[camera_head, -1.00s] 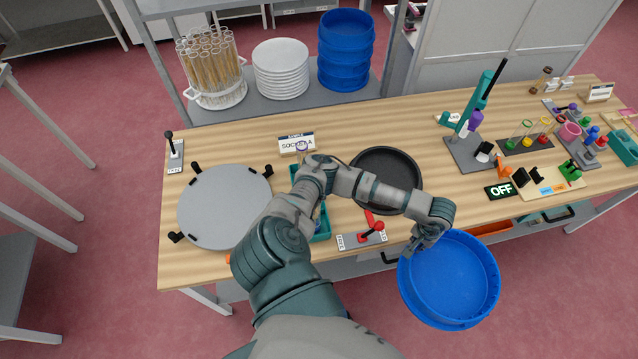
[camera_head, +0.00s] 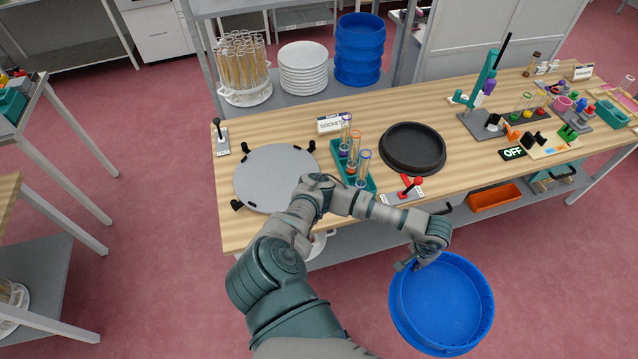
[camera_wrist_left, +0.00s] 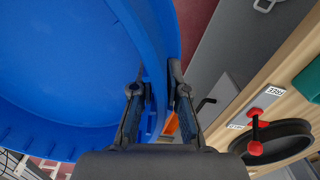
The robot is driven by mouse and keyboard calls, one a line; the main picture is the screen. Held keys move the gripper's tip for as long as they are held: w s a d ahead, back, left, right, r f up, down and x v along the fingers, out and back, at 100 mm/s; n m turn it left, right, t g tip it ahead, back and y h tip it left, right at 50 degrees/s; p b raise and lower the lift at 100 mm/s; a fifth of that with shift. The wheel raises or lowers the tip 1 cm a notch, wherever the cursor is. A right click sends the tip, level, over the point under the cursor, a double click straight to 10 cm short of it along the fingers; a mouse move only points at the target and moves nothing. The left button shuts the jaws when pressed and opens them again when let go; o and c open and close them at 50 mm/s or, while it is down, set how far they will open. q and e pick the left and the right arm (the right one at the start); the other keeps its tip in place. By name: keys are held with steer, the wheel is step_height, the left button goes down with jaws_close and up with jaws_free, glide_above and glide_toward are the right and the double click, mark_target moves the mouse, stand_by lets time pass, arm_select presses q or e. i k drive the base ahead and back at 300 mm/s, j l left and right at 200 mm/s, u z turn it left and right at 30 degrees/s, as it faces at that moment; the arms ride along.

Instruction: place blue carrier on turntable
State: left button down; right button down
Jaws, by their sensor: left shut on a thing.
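The blue carrier (camera_head: 444,306) is a round, shallow blue tub. My left gripper (camera_head: 415,262) is shut on its rim and holds it in the air in front of the table's front edge. In the left wrist view the two fingers (camera_wrist_left: 160,98) pinch the carrier's wall (camera_wrist_left: 130,40), one on each side. The turntable (camera_head: 274,178) is a flat grey disc with black clips around its edge, at the left end of the wooden table. Its top is bare, and my left arm passes close to its front right edge. My right gripper is not in view.
A rack of tubes (camera_head: 352,166), a black round dish (camera_head: 413,147) and a red-handled switch (camera_head: 404,191) stand right of the turntable. A lever switch (camera_head: 220,136) stands at its left. More blue carriers (camera_head: 359,50) are stacked on the back shelf. Floor in front is clear.

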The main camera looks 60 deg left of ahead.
mark_target(276, 175)
steer(key=k+j+z, duration=0.1)
steer(key=k+j, duration=0.55)
steer(key=k+j+z, duration=0.15)
steer(key=k+j, duration=0.4)
steer(key=k, duration=0.3)
